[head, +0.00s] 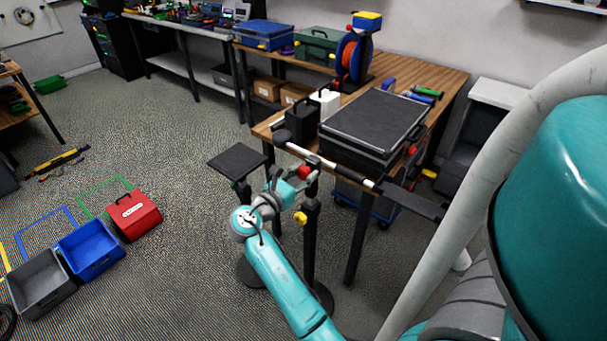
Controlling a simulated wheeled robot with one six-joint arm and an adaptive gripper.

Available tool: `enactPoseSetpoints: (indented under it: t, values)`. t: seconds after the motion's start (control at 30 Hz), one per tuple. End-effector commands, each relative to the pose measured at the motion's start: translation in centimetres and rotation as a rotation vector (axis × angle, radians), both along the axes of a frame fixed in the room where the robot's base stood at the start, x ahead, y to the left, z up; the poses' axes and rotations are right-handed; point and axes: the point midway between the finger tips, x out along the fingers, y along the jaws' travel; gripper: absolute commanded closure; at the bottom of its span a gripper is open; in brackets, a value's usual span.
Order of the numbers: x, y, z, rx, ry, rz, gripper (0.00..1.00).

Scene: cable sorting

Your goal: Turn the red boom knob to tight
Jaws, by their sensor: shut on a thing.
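The red boom knob (303,172) is on the clamp at the top of a black upright stand (309,245), just below the boom. The boom (334,167) is a pale tube with dark ends, running from upper left to lower right in front of the table. My gripper (296,176) reaches the knob from the left, at the end of my teal arm. It is shut on the knob, and its fingers are small and partly hidden. The knob's marks and how tight it is are too small to tell. A yellow knob (300,217) sits lower on the stand.
A wooden table (262,130) holds a dark flat case (372,122), black and white containers and a cable reel (352,55). A small dark platform (238,161) stands left of my gripper. Grey, blue (91,249) and red (133,214) bins lie on the floor at left.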

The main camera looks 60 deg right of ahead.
Motion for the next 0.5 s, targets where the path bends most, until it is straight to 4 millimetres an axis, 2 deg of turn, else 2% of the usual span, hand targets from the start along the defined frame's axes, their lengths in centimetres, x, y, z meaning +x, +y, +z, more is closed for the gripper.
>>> enactPoseSetpoints:
  t: [0.17,0.5]
  values:
    - [0.02,-0.01,0.0,-0.014,-0.057,0.0,0.93]
    - [0.06,-0.02,0.0,-0.067,-0.278,0.0,0.93]
